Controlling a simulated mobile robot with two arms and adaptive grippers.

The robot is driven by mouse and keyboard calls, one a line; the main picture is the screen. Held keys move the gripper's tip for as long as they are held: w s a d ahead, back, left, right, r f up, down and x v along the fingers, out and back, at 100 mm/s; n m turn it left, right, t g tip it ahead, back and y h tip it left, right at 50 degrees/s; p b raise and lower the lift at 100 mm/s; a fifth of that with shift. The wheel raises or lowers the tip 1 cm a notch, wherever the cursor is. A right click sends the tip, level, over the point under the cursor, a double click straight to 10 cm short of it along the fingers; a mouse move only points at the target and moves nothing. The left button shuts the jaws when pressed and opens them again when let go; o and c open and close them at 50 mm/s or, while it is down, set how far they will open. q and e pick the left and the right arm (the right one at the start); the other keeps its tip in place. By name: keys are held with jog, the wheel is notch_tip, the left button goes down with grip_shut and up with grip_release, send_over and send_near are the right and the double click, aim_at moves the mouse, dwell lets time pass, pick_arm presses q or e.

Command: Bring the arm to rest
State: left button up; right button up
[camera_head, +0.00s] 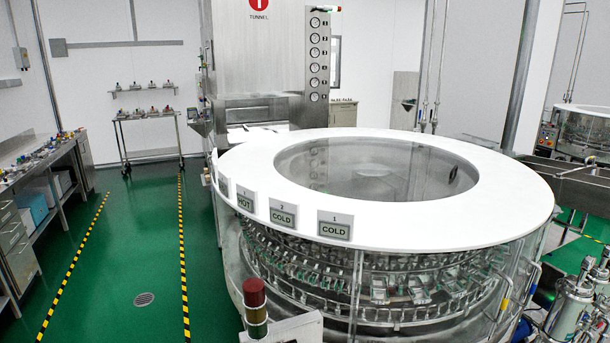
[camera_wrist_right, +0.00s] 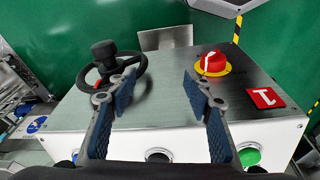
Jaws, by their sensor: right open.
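My right gripper (camera_wrist_right: 159,88) shows in the right wrist view with its two blue-padded fingers spread apart and nothing between them. It is over a metal control box (camera_wrist_right: 165,97). A black handwheel with a knob (camera_wrist_right: 108,66) is just left of the fingers. A red rotary knob on a yellow ring (camera_wrist_right: 212,63) is just right of them. I cannot tell whether the fingers touch the box. Neither gripper shows in the head view.
The round washer with a white top ring (camera_head: 240,160) fills the middle of the head view. A red-topped post (camera_head: 255,300) stands in front. A bench (camera_head: 30,170) lines the left, with clear green floor (camera_head: 135,225) between. A green button (camera_wrist_right: 250,156) is on the box front.

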jog(key=s+d+f+b, duration=0.1)
jog(key=s+f+b, duration=0.1)
jog(key=s+f, duration=0.4)
jog(key=s+d+f+g+b, duration=0.1)
jog(key=s+f+b, duration=0.2)
jog(key=f, duration=1.1)
jog(key=s+d+f+b, duration=0.1)
jog(key=s+f+b, duration=0.1)
jog(key=s+f, duration=0.8)
jog(key=shift+d+g+b, duration=0.15)
jog(key=shift+g+b, duration=0.15)
jog(key=shift+b, duration=0.1)
jog(key=shift+s, duration=0.15)
